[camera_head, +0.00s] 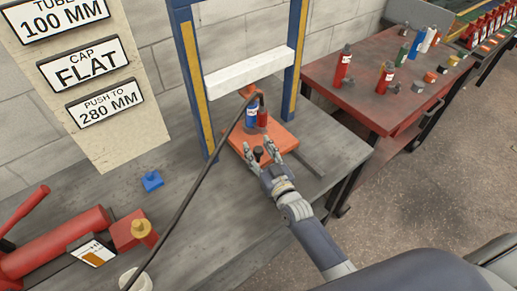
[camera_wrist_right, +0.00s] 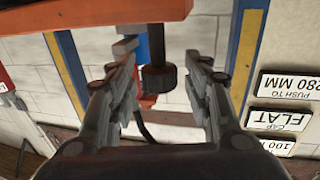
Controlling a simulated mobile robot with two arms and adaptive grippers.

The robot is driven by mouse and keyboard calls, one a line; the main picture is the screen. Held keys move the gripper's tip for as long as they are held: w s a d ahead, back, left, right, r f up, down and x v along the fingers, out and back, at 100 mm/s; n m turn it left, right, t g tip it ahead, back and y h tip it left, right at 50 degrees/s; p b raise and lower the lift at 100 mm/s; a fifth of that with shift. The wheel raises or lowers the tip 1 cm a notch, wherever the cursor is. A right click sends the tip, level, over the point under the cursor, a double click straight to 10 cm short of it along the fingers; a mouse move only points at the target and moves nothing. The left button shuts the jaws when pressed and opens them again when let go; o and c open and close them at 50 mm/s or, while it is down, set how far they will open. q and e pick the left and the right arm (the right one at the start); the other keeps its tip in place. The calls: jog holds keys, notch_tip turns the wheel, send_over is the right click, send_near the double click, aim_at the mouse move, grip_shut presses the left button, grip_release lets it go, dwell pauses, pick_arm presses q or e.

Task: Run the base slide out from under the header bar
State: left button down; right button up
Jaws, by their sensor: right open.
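The orange base slide (camera_head: 278,139) lies on the grey bench under the white header bar (camera_head: 250,72), between two blue-and-yellow posts. A black knob (camera_head: 258,153) stands at its near end and also shows in the right wrist view (camera_wrist_right: 159,78). A blue bottle (camera_head: 251,117) and a red cylinder (camera_head: 262,118) stand on the slide, partly behind a dark hose. My right gripper (camera_head: 263,151) is open at the near end, its fingers on either side of the knob. In the wrist view a gap shows between the knob and both fingers. My left gripper is not in view.
The dark hose (camera_head: 191,196) crosses the bench in front of the left post (camera_head: 192,82). A red table (camera_head: 375,100) with bottles stands at the right. A label board hangs at upper left.

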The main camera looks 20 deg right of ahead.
grip_shut()
jog(key=shift+s, duration=0.1)
jog(key=shift+s+d+p, duration=0.25)
jog(key=shift+s+p, duration=0.15)
jog(key=shift+s, duration=0.15)
jog(key=s+d+p, duration=0.4)
jog(key=s+d, duration=0.1)
jog(key=s, duration=0.9)
jog(key=shift+s+p, duration=0.15)
jog(key=shift+p, duration=0.15)
jog(key=shift+d, duration=0.1)
